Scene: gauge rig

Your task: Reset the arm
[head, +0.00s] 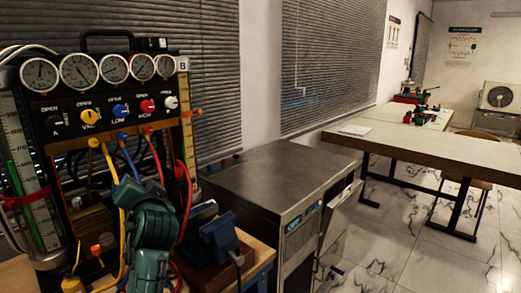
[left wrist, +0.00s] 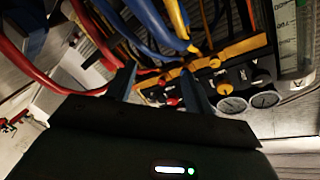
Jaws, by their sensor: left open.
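The gauge rig (head: 110,115) stands at the left in the head view, with a row of round dials above several coloured knobs. A yellow knob (head: 90,115), blue knob (head: 120,110) and red knob (head: 147,106) sit on its panel, with coloured hoses below. My teal left arm (head: 150,235) rises in front of the hoses; its gripper cannot be made out there. In the left wrist view my left gripper (left wrist: 158,88) is open with its fingers apart, and the rig's panel and dials (left wrist: 232,105) lie beyond it. My right gripper is out of view.
A blue vise (head: 220,240) sits on a wooden bench right of my arm. A metal cabinet (head: 270,175) stands beside it. A long table (head: 440,147) is at the back right. The marble floor (head: 385,250) between is mostly clear.

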